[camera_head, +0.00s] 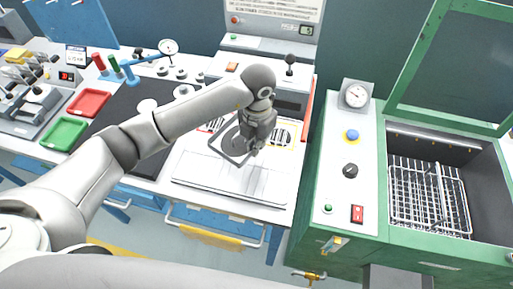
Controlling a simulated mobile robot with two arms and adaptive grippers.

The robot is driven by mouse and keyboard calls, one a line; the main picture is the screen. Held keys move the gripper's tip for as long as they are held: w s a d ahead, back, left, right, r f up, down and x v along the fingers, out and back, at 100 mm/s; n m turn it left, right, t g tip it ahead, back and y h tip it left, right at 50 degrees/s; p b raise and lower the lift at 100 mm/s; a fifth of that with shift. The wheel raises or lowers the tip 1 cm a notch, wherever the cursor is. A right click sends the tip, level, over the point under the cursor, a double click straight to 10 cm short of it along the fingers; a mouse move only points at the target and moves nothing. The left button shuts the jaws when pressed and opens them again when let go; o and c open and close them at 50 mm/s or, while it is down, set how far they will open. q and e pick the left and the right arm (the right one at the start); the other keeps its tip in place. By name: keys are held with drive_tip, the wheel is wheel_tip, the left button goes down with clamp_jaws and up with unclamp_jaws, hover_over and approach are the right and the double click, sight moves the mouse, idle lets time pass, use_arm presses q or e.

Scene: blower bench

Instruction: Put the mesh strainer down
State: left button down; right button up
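My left gripper (254,148) points down over the white board (225,180) on the bench, near the board's back middle. A dark grey, rounded shape with a dark outline (231,146) shows just left of the gripper's fingers. It may be the mesh strainer, but it is too small and partly covered to be sure. The fingers are small and overlap this shape, so I cannot tell whether they are open or shut, or whether they touch it. My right gripper is not in view.
A green machine with a raised lid and a wire rack (428,195) stands at the right. A red tray (88,103) and a green tray (64,133) lie at the left. The board's front part is clear.

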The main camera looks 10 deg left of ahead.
use_arm(q)
wheel_tip(320, 180, down, 2)
drive_tip(key=shift+f+p, duration=0.2)
drive_tip(key=shift+p, duration=0.3)
drive_tip(key=shift+f, duration=0.4)
drive_tip(key=c, duration=1.6)
unclamp_jaws()
drive_tip(key=shift+c, duration=0.2)
drive_tip(key=shift+r, duration=0.15)
drive_tip(key=shift+r, duration=0.2)
wheel_tip(320, 180, up, 12)
drive_tip(key=b, duration=0.3)
drive_tip(key=shift+d+f, duration=0.15)
drive_tip(key=shift+s, duration=0.15)
